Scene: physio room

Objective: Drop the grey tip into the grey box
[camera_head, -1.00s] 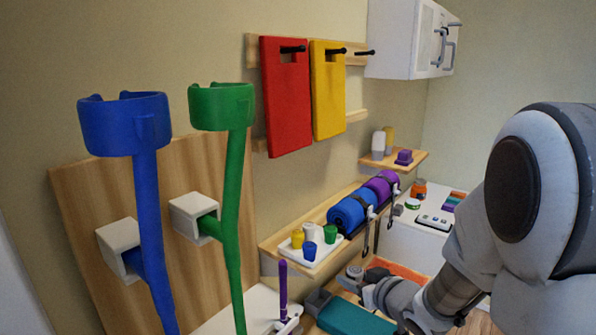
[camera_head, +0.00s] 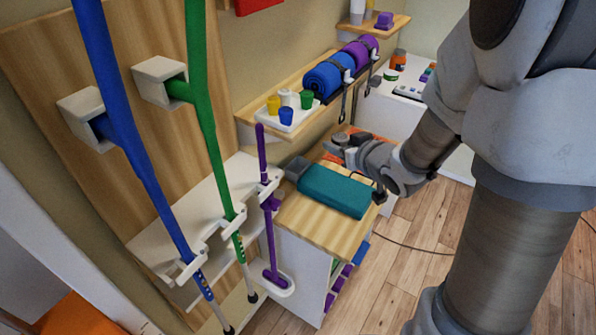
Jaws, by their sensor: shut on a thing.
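My gripper (camera_head: 346,150) is at the centre of the head view, above the back of the wooden-topped cabinet. It is shut on a small grey thing, the grey tip (camera_head: 340,139), which is partly hidden by the fingers and hard to make out. The grey box (camera_head: 296,168) is small and sits at the left end of the teal block on the cabinet top. My gripper is to the right of and behind the box in the picture, apart from it.
A teal block (camera_head: 335,191) lies on the cabinet top (camera_head: 315,225). A shelf with a white tray (camera_head: 290,122) of small cups and rolled mats (camera_head: 325,80) is behind. Blue (camera_head: 137,150), green (camera_head: 205,130) and purple (camera_head: 268,215) sticks stand at left.

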